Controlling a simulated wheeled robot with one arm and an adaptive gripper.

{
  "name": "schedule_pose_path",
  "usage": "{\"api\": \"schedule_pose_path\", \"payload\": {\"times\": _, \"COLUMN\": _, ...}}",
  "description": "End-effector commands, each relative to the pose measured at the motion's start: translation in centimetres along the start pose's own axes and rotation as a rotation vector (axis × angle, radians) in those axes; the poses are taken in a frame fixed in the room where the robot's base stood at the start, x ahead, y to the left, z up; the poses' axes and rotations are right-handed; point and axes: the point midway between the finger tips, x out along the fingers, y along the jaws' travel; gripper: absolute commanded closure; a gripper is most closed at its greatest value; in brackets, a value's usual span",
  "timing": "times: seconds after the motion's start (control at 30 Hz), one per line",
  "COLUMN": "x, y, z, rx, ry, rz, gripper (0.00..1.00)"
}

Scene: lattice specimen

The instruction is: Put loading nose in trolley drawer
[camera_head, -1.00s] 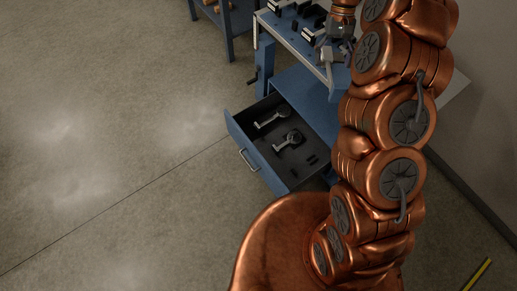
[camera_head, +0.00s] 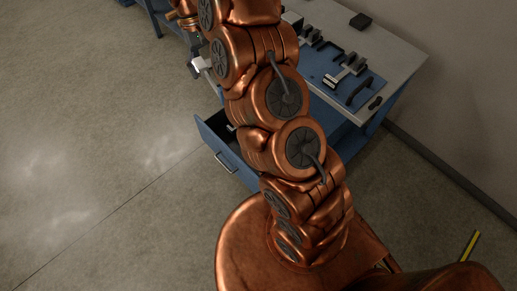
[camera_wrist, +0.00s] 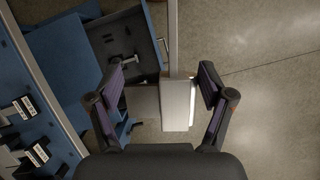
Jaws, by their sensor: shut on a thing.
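The loading nose looks to be the pale block (camera_wrist: 178,103) between my gripper's fingers (camera_wrist: 162,80) in the wrist view. My gripper is shut on it, though finger contact is hard to make out. In the head view a pale piece (camera_head: 201,64) shows at the end of my arm, left of the trolley. The trolley drawer (camera_head: 226,162) is pulled open, and my arm covers much of its inside. In the wrist view the open drawer (camera_wrist: 158,30) lies below and beyond my gripper, with dark tools inside.
The trolley top (camera_head: 398,52) holds several metal fixtures (camera_head: 345,72) on a blue plate, and a small dark block (camera_head: 360,21). A blue bench (camera_head: 160,18) stands at the far left. The floor left of the drawer is clear.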

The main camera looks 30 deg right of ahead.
Motion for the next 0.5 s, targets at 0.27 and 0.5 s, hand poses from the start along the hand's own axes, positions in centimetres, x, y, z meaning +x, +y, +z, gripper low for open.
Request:
{"api": "schedule_pose_path", "payload": {"times": 0.27, "x": 5.0, "y": 0.2, "z": -2.5, "rx": 0.008, "ry": 0.0, "rz": -0.001, "gripper": 0.85}}
{"api": "schedule_pose_path", "payload": {"times": 0.5, "x": 8.2, "y": 0.3, "z": -4.4, "rx": 0.014, "ry": 0.008, "rz": -0.004, "gripper": 0.85}}
